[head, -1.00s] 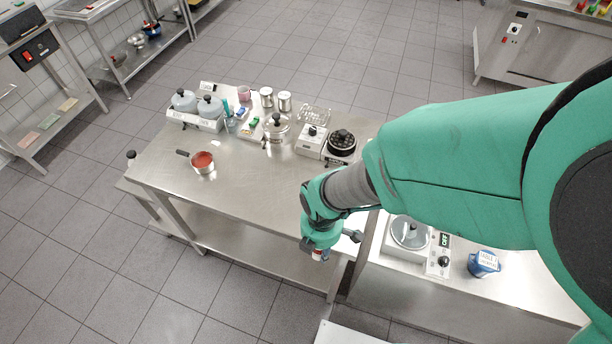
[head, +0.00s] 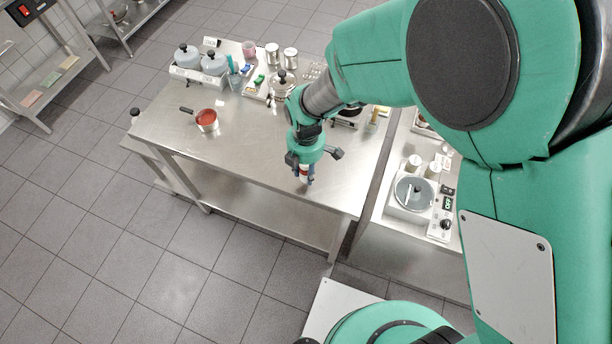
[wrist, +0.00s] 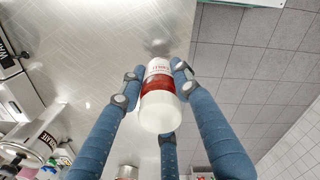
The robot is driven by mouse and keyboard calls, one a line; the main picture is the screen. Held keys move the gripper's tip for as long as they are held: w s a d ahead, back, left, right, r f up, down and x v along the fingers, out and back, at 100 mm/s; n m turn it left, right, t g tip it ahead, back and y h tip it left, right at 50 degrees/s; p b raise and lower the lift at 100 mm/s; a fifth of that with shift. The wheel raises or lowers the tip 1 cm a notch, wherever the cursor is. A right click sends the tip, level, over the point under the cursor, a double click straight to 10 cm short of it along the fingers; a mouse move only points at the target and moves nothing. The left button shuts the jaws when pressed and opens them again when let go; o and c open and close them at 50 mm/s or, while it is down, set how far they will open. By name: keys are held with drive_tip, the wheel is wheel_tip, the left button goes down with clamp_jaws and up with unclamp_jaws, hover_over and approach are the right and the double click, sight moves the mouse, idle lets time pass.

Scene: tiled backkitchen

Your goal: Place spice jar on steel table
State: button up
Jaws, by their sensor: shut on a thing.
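The spice jar (wrist: 159,97) is white with a red band and shows between the fingers in the wrist view. My gripper (wrist: 155,88) is shut on it, with blue fingers around its sides. In the head view my gripper (head: 304,182) points down over the front part of the steel table (head: 250,150), and the jar (head: 304,170) is mostly hidden by the fingers. I cannot tell whether the jar's base touches the tabletop. In the wrist view the tabletop (wrist: 90,40) lies beyond the jar, with the table's edge close to its right.
A red-filled saucepan (head: 207,120) stands left on the table. Grey-lidded pots (head: 200,62), canisters (head: 281,54) and other items line the back. A second counter with a scale-like appliance (head: 412,195) stands to the right. The tabletop between saucepan and gripper is clear.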

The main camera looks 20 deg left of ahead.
sight(306, 177)
drive_tip(key=shift+f, duration=0.1)
drive_tip(key=shift+f, duration=1.65)
drive_tip(key=shift+f+b, duration=0.2)
drive_tip(key=shift+b, duration=0.1)
drive_tip(key=o, duration=1.2)
drive_tip(key=shift+r, duration=0.2)
wheel_tip(306, 177, up, 12)
drive_tip(key=shift+p, duration=0.65)
